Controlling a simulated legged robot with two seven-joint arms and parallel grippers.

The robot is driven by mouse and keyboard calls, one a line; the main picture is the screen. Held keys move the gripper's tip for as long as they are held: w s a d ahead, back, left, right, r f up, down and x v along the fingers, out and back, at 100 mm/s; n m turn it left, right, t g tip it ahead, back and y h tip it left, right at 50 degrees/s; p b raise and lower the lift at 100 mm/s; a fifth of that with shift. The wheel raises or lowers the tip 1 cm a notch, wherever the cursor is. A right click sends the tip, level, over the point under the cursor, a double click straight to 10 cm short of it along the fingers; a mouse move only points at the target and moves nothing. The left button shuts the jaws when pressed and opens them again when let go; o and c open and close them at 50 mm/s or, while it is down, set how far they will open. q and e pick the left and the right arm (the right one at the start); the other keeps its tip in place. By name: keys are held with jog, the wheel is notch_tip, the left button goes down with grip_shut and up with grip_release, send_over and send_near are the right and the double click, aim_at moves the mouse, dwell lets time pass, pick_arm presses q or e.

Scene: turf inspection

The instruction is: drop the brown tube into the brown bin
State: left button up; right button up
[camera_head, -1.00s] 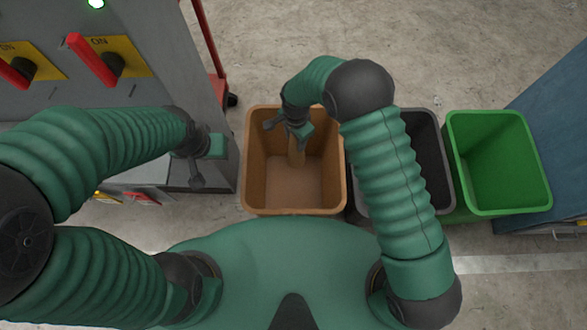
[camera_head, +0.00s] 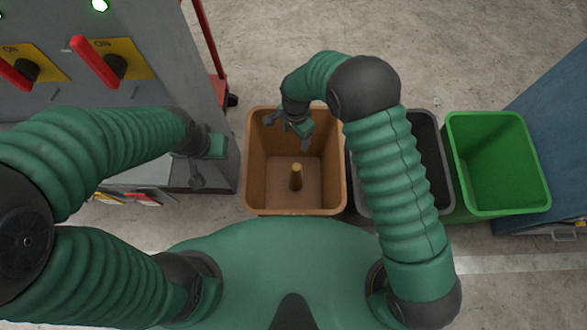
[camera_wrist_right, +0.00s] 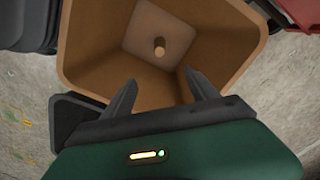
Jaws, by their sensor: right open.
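The brown tube (camera_head: 296,176) is inside the brown bin (camera_head: 256,158), apart from my right gripper. The tube also shows in the right wrist view (camera_wrist_right: 160,47), seen nearly end-on, inside the bin (camera_wrist_right: 85,62). My right gripper (camera_head: 287,133) is above the far part of the bin, open and empty; its two fingers (camera_wrist_right: 160,95) stand apart in the wrist view. My left gripper (camera_head: 197,180) is at the left, beside the grey cabinet and outside the bin; its finger opening is unclear.
A black bin (camera_head: 428,143) stands right of the brown bin, partly hidden by my right arm, then a green bin (camera_head: 540,190). A grey cabinet (camera_head: 165,50) with red switch handles is at the left. Open concrete floor (camera_head: 400,40) lies beyond the bins.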

notch_tip(320, 180, up, 14)
jog(key=p, duration=0.3)
jog(key=shift+f, duration=0.15)
jog(key=s+d+r+n+t, duration=0.1)
jog(key=s+d+r+n, duration=0.15)
jog(key=s+d, duration=0.35)
jog(key=s+d+r+n+t, duration=0.15)
jog(key=s+d+n, duration=0.25)
jog(key=d, duration=0.4)
jog(key=s+d+r+n, duration=0.3)
jog(key=s+d, duration=0.1)
jog(key=d, duration=0.3)
jog(key=w+p+v, duration=0.2)
jog(key=p+v, duration=0.7)
jog(key=w+r+p+v, duration=0.1)
jog(key=w+p+v, duration=0.1)
jog(key=p+v, duration=0.7)
jog(key=shift+a+p, duration=0.4)
jog(key=shift+p, duration=0.1)
